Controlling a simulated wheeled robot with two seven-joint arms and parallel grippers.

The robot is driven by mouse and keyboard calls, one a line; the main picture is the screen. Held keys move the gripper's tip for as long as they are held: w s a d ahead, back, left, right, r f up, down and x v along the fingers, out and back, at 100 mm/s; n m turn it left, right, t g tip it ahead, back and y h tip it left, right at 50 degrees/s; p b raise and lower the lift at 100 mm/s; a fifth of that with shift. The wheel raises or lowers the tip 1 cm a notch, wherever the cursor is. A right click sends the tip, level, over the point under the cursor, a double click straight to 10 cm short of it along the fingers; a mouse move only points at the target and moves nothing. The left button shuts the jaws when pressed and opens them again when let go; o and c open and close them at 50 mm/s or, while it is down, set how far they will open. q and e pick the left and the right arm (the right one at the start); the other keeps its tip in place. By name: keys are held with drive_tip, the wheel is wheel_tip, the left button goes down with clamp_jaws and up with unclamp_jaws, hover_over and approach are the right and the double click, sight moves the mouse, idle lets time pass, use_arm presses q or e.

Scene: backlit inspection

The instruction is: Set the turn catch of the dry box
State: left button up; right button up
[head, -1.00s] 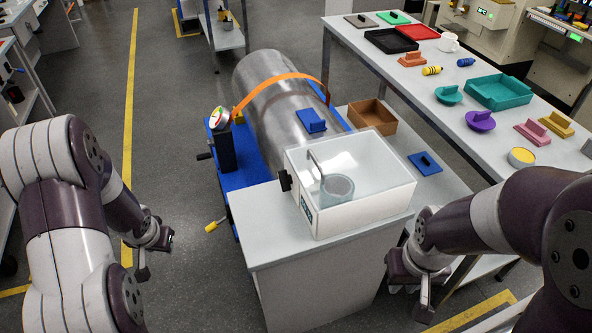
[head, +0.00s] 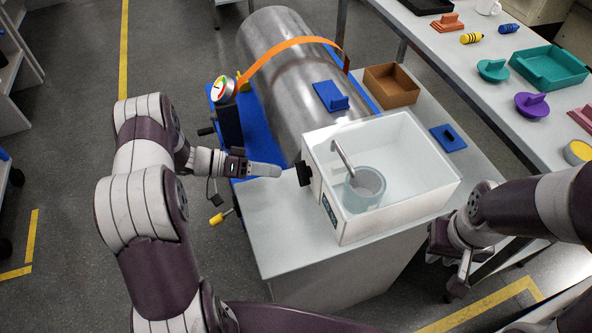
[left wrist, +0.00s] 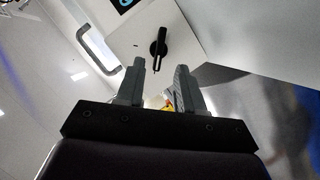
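The dry box (head: 385,225) is a white, clear-topped box on the grey-white cabinet. Its black turn catch (head: 305,173) sits on the left wall. In the left wrist view the catch (left wrist: 159,46) is a black knob with a bar, upright in the picture, on a pale panel. My left gripper (head: 276,171) points at the catch from the left, a short way off. In the left wrist view its two fingers (left wrist: 160,70) are apart with nothing between them, and the catch shows beyond the gap. My right gripper (head: 460,283) hangs low right of the cabinet; its opening is unclear.
A brown tray (head: 391,86) and blue piece (head: 448,138) lie behind right.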

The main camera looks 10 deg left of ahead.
sight(303, 173)
use_arm(q)
drive_tip(key=x, duration=0.7)
drive_tip(key=shift+r, duration=0.1)
drive_tip(key=shift+s, duration=0.1)
drive_tip(key=shift+c, duration=0.3)
clamp_jaws()
